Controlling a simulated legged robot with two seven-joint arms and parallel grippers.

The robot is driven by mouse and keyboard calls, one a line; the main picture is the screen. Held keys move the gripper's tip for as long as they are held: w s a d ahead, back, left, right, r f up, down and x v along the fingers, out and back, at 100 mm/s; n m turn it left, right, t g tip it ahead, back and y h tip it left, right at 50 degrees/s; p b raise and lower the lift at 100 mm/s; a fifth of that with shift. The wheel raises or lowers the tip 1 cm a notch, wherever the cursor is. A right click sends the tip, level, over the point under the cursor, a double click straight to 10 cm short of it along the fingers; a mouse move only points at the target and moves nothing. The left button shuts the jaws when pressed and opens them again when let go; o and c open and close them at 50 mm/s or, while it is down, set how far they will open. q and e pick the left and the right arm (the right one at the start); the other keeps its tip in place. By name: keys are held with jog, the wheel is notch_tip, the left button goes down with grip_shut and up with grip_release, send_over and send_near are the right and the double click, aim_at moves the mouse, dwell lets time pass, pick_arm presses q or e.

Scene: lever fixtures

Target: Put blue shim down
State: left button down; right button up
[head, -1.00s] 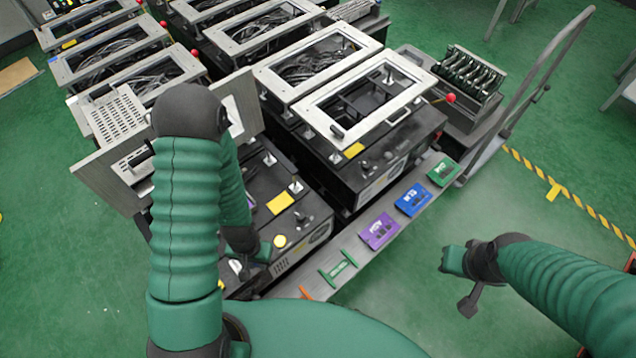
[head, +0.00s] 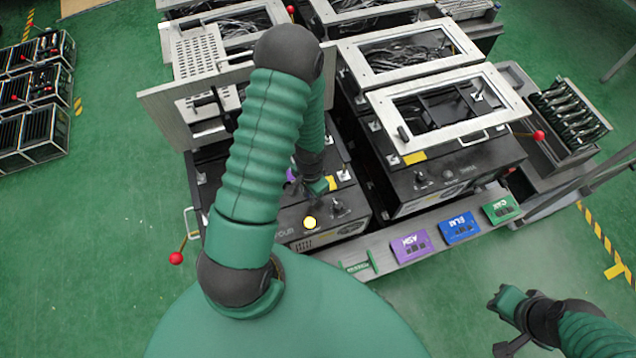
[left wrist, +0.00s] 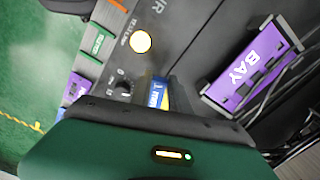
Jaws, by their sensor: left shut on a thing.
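My left gripper (head: 318,186) is low over the black front-left fixture (head: 350,208), close to its yellow round button (head: 310,222). In the left wrist view a small blue piece with light lettering, the blue shim (left wrist: 157,96), shows at the jaws, partly hidden by my dark gripper body. The jaws are shut on it. I cannot tell whether it touches the fixture. A purple BAY block (left wrist: 250,65) sits in a holder to the right. My right gripper (head: 505,318) is off to the right above the green floor; its finger gap is unclear.
Purple (head: 410,246), blue (head: 460,228) and green (head: 501,208) labelled blocks lie on the grey front ledge. A red-knobbed lever (head: 176,258) sticks out left of the fixture. An open metal-framed lid (head: 450,105) stands on the neighbouring fixture.

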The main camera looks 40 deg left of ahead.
pick_arm(q)
jog(key=w, duration=0.1)
jog(key=w+a, duration=0.1)
jog(key=w, duration=0.1)
jog(key=w+a+p, duration=0.1)
jog(key=shift+w+f, duration=0.25)
jog(key=shift+w, duration=0.05)
jog(key=shift+w+f, duration=0.15)
jog(key=shift+d+f+p, duration=0.2)
jog(key=shift+f+p, duration=0.3)
jog(key=shift+f, duration=1.1)
jog(key=c, duration=1.7)
grip_release()
jog(key=shift+a+f, duration=0.1)
jog(key=o, duration=0.5)
jog(key=shift+c, duration=0.2)
